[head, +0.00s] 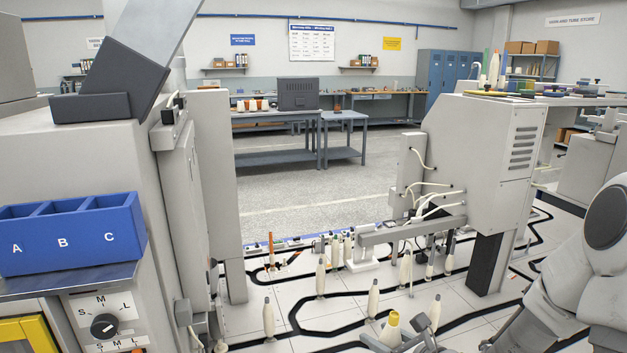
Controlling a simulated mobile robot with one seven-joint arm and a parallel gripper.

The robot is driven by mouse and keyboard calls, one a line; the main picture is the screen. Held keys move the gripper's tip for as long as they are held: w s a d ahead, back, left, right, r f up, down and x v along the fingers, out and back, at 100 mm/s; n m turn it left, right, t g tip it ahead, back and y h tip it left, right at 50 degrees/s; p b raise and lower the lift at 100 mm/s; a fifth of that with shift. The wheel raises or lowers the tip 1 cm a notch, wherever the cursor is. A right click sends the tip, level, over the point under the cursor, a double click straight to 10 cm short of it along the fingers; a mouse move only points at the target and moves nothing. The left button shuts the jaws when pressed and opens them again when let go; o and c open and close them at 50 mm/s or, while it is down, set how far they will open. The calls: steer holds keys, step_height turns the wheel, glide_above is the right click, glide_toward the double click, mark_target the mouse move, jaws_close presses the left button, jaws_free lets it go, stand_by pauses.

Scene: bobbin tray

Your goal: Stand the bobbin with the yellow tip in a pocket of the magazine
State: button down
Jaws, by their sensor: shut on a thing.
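The bobbin with the yellow tip (391,324) is at the bottom centre of the head view, its yellow end up. My gripper (403,340) is around it at the bottom edge and is shut on it. The fingers and the lower part of the bobbin are partly hidden or cut off by the picture's edge. I cannot tell for sure which thing is the magazine. A blue box (72,250) with three open compartments marked A, B and C stands at the left.
Several pale bobbins, one of them (268,318), stand along black tracks on the white tiled surface. A grey machine (490,145) stands at the right, a grey cabinet (90,190) at the left. Open floor (300,185) lies between them, with workbenches behind.

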mark_target(388, 323)
steer(key=shift+r+p, duration=2.3)
steer(key=shift+p, duration=0.75)
steer(key=shift+s+a, duration=0.1)
